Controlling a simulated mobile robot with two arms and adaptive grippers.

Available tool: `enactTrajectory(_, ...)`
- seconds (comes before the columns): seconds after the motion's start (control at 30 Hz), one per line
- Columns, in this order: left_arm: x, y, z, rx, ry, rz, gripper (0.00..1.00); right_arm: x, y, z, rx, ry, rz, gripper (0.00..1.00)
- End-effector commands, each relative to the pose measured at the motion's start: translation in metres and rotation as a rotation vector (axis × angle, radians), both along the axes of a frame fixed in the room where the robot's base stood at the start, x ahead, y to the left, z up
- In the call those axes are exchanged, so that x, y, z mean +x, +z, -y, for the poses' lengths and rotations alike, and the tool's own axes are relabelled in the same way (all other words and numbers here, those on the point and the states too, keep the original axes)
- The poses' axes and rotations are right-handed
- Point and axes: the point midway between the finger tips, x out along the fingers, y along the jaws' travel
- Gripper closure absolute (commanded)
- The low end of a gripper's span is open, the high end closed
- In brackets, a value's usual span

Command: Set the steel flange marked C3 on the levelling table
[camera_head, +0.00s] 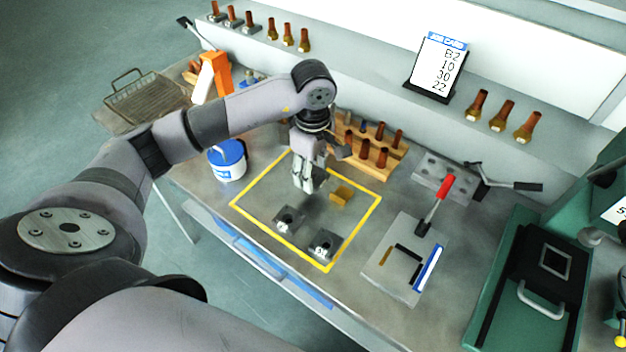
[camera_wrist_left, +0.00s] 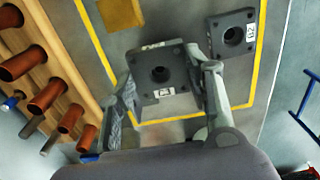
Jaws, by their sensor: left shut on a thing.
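My left gripper (camera_head: 307,184) is above the yellow-outlined area of the workbench. It is shut on a square steel flange (camera_wrist_left: 158,72) with a central hole and corner holes, seen between the fingers in the left wrist view; its small labels are unreadable. Two similar flanges lie inside the outline, one at the left (camera_head: 288,220) and one nearer the front edge (camera_head: 323,243). One flange with a white label ending in 2 (camera_wrist_left: 233,32) shows in the left wrist view. I cannot tell which fixture is the levelling table. My right gripper is out of view.
A brass block (camera_head: 341,194) lies beside the gripper. A wooden rack of copper-coloured pieces (camera_head: 375,153) stands behind it. A blue-white tub (camera_head: 227,162) is left. A grey plate with bars (camera_head: 385,277), a red-handled tool (camera_head: 435,200) and a green machine (camera_head: 490,275) are right.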

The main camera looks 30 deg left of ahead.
Motion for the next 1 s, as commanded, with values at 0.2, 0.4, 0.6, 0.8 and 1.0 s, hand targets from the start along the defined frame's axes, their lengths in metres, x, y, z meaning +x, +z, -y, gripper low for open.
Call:
enactTrajectory(0.2,-0.001,-0.02,0.0,0.0,0.001,-0.001,0.94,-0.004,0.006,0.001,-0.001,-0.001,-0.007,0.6)
enactTrajectory(0.4,0.0,-0.046,0.001,-0.001,0.0,0.001,0.94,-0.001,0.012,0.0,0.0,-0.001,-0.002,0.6)
enactTrajectory(0.6,0.001,-0.049,0.0,0.0,-0.001,0.003,0.94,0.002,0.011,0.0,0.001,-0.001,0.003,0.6)
enactTrajectory(0.8,0.001,-0.053,0.0,0.0,-0.001,0.003,0.94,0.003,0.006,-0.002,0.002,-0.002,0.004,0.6)
enactTrajectory(1.0,0.0,-0.052,0.0,0.0,-0.001,0.002,0.42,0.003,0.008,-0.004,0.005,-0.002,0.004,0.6)
